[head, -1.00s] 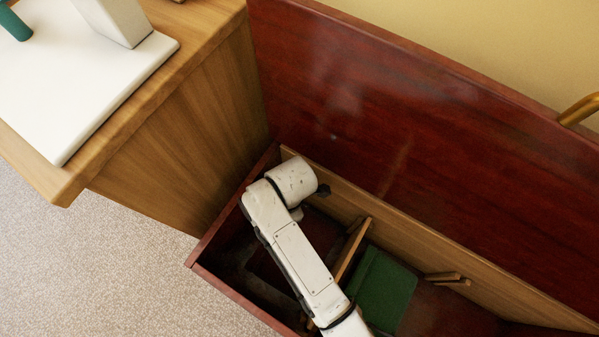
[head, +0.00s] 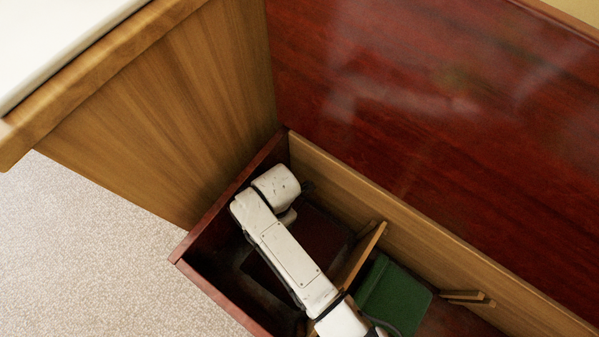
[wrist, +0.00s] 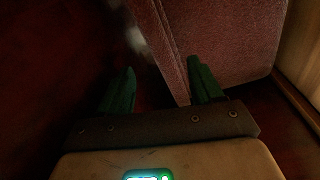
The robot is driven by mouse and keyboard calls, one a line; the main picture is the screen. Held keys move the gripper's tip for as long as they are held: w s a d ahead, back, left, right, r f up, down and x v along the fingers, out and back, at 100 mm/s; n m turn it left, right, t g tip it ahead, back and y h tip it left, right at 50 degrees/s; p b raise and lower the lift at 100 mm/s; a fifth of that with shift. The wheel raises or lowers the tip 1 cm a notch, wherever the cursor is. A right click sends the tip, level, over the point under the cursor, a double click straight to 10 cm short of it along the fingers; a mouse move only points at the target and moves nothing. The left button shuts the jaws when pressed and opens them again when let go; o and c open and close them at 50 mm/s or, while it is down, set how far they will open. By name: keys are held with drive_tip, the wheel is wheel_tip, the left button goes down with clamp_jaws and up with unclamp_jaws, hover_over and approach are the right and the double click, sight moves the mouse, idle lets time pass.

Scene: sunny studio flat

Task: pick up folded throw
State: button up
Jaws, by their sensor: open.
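The folded throw (head: 324,236) looks like a dark red, flat-sided bundle in the left compartment of the open chest, partly hidden by my arm in the head view. In the wrist view the throw (wrist: 230,40) is a dull red, woven surface at upper centre and right, with a layered edge running down between the fingers. My gripper (wrist: 162,86) is open, with its two green fingers apart. The right finger overlaps the throw in the picture, and the left finger is over dark space. I cannot tell whether either touches it. The fingers are hidden in the head view.
The red wooden chest (head: 216,300) has its lid (head: 430,110) raised behind. A wooden divider (head: 360,256) and a green item (head: 395,297) are right of my arm. Wooden pegs (head: 467,297) lie farther right. A wooden cabinet (head: 170,120) stands close at left; carpet (head: 80,240) is clear.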

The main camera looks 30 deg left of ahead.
drive_tip(key=f+b, duration=0.2)
drive_tip(key=f, duration=0.1)
drive_tip(key=f+b, duration=0.1)
drive_tip(key=f, duration=0.1)
drive_tip(key=shift+s, duration=0.25)
drive_tip(key=shift+r, duration=0.15)
drive_tip(key=shift+c, duration=0.4)
clamp_jaws()
idle(0.5)
